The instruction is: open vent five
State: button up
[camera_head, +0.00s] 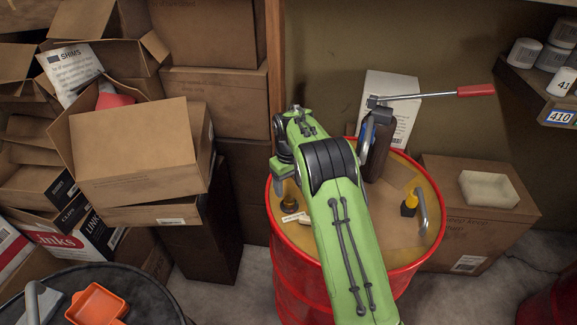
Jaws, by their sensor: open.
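A red drum (290,262) with a tan top stands at centre right. On its right side is a small dark fitting with a yellow top (410,202). Another dark and yellowish fitting (290,197) shows at the left of the top, beside a small pale label (295,217). I cannot read a number to tell which is vent five. My green arm crosses over the drum and hides the middle of its top. My gripper (287,176) is partly hidden at the arm's far left end, above the left fitting; it is open, and I cannot tell whether it touches the fitting.
A dark hand pump (378,150) with a red-handled lever (475,91) stands at the drum's back. A curved metal handle (422,208) is at its right. Cartons (140,150) crowd the left; another carton (475,225) is right. A dark drum (130,285) holds an orange scoop (97,304).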

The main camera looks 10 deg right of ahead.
aim_at(289, 199)
notch_tip(289, 199, up, 10)
jog(key=p, duration=0.1)
jog(key=shift+r, duration=0.15)
